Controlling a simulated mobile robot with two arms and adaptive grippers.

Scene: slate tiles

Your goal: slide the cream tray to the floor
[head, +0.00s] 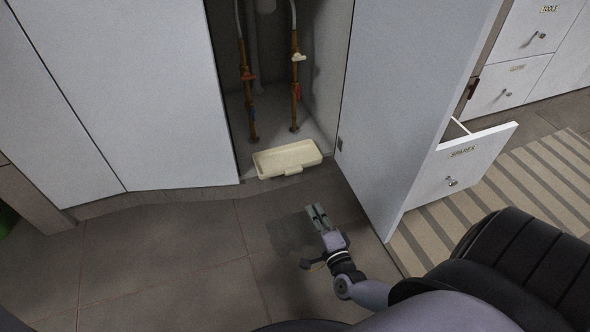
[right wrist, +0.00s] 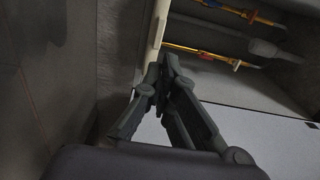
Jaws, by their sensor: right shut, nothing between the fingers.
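The cream tray (head: 287,160) is a shallow rectangular tray with a small lip at its front. It sits at the front edge of the open cupboard's floor, slightly skewed. My right gripper (head: 317,212) is just in front of and below the tray, over the floor (head: 170,260), with its fingers shut and empty. In the right wrist view the closed fingertips (right wrist: 161,68) are close to the tray's edge (right wrist: 154,38), which shows as a cream strip. I cannot tell whether they touch. My left gripper is out of view.
Pipes with coloured valves (head: 297,90) rise inside the cupboard behind the tray. The open white door (head: 405,90) stands to the right. Beyond it a drawer labelled SPARES (head: 462,165) is pulled out over a striped rug (head: 540,190).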

